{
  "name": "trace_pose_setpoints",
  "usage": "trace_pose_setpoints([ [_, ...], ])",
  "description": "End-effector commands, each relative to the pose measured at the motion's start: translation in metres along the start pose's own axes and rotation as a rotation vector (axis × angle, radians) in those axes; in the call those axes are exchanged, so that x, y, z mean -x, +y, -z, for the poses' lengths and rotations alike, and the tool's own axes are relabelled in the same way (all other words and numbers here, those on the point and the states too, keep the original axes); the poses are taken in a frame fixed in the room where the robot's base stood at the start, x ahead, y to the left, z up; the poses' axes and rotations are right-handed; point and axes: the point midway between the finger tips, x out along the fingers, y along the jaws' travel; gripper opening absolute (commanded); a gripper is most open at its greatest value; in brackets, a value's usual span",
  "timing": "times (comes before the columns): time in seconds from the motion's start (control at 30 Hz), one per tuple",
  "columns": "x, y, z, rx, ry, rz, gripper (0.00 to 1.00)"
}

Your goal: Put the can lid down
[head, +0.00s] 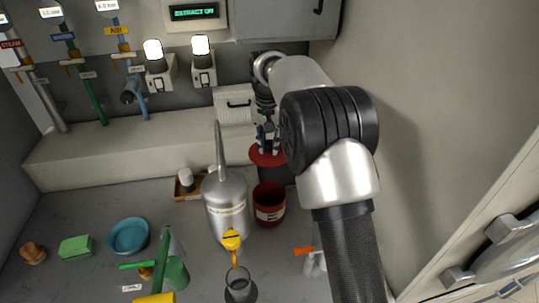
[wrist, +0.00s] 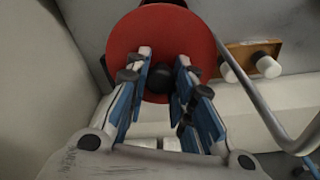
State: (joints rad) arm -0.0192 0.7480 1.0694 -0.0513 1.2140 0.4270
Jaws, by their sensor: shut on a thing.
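My gripper (head: 267,135) is shut on the black knob of the red can lid (head: 267,156), at the back of the counter near the ledge. In the wrist view, my gripper (wrist: 164,58) has its blue-padded fingers on either side of the knob (wrist: 185,82), and the round lid (wrist: 195,25) spreads out beyond them. A red can (head: 268,204) with a pale label stands in front of the lid, open at the top. The lid is apart from this can. A dark shape lies just below the lid; I cannot tell whether they touch.
A silver long-spouted can (head: 227,207) stands left of the red can. A wooden tray (head: 180,194) with white pieces is behind it. A dark cup (head: 240,287), blue bowl (head: 128,236), green sponge (head: 76,247) and green cup (head: 177,274) stand forward. The wall is close on the right.

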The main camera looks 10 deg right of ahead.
Motion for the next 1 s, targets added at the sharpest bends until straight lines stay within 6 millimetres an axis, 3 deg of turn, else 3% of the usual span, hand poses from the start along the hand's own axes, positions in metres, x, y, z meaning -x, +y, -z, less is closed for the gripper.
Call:
trace_pose_setpoints([
  [0.17,0.012,0.0,0.001,0.0,0.0,0.0,0.0],
  [0.37,-0.002,0.006,-0.011,-0.001,-0.003,-0.005,0.0],
  [0.47,-0.017,0.013,-0.027,-0.002,-0.004,-0.009,0.0],
  [0.7,-0.057,0.038,-0.086,-0.001,0.001,-0.008,0.0],
  [1.0,-0.082,0.062,-0.147,0.002,0.003,-0.001,0.0],
])
